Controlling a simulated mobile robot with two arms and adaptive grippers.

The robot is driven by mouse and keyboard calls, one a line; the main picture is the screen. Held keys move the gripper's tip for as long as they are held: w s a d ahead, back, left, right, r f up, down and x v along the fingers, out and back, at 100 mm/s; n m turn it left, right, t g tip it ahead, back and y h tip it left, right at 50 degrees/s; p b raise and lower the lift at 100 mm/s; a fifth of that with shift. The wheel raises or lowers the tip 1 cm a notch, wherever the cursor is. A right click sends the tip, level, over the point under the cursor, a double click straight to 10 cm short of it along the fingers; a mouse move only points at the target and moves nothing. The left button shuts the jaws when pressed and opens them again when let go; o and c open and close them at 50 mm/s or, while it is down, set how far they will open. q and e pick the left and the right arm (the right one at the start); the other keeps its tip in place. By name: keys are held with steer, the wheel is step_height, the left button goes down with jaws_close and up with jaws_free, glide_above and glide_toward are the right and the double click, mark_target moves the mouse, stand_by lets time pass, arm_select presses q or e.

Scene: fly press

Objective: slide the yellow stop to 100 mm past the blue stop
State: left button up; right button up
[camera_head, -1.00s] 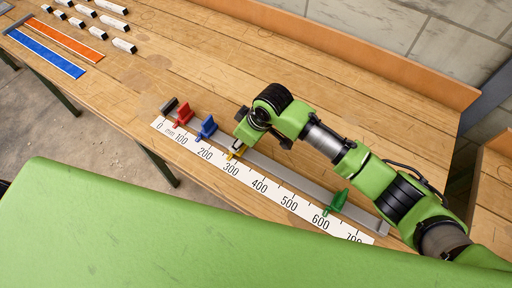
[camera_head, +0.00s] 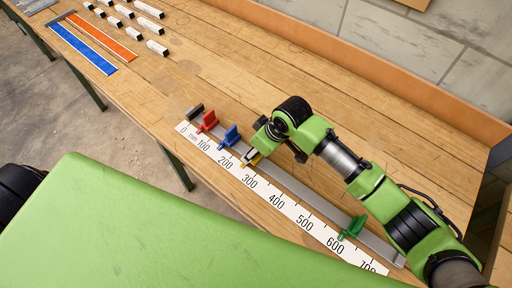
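The yellow stop (camera_head: 253,160) sits on the grey rail with its pointer close to the 300 mark of the white scale (camera_head: 299,214). My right gripper (camera_head: 251,154) comes down over it and hides its upper part. The fingers appear closed on it, though the fingertips are small and partly hidden. My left gripper is not in view.
A green stop (camera_head: 352,228) is near 600 under my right forearm. A dark end block (camera_head: 195,111) closes the rail's left end. Blue and orange strips and several small blocks lie at upper left.

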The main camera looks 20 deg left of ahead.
steer(key=v, duration=1.2)
steer(key=shift+a, duration=0.1)
